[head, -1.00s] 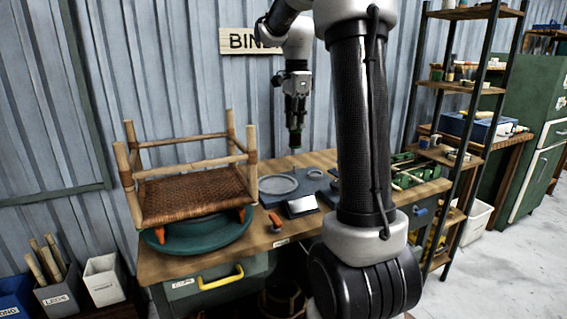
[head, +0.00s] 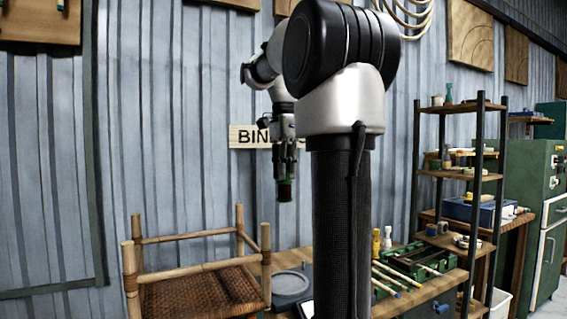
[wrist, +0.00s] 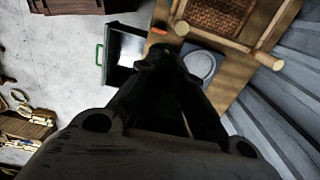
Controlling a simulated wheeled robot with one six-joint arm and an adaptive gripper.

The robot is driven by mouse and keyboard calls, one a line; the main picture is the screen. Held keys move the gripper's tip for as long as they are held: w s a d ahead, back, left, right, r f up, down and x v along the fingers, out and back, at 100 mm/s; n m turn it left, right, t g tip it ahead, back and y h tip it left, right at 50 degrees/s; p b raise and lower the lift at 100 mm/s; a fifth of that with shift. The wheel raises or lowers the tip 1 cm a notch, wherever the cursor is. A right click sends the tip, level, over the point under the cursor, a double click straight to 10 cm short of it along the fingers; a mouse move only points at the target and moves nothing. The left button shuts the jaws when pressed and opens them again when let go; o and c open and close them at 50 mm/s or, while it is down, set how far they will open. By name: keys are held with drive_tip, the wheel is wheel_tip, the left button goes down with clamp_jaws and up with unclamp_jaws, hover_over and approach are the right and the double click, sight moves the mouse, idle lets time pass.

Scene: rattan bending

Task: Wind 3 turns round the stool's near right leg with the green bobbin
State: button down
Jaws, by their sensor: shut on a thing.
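The stool (head: 200,288) stands at the lower left in the head view, its woven seat low and its legs rising above it with rungs between. Its near right leg (head: 266,262) has a dark binding below the top. My gripper (head: 285,172) is shut on the green bobbin (head: 286,191), held upright to the right of this leg and higher than its top. A gap shows between bobbin and leg. In the wrist view, my dark gripper (wrist: 166,62) hides most of the bobbin; the stool's woven seat (wrist: 220,14) and light poles lie beyond it. I see no clear strand.
The bench (head: 430,290) carries a grey round dish (head: 290,284), also in the wrist view (wrist: 199,66), and a green rack (head: 420,262). A shelf unit (head: 460,180) stands at the right. Corrugated wall is behind. Air around the bobbin is clear.

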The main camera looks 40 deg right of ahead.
wheel_tip(320, 180, down, 13)
idle(0.7)
drive_tip(key=shift+r, duration=0.15)
drive_tip(key=w, duration=0.7)
drive_tip(key=w+a, duration=0.1)
drive_tip(key=a, duration=0.6)
drive_tip(key=s, duration=0.7)
drive_tip(key=s+d, duration=0.1)
drive_tip(key=d, duration=0.6)
idle(0.4)
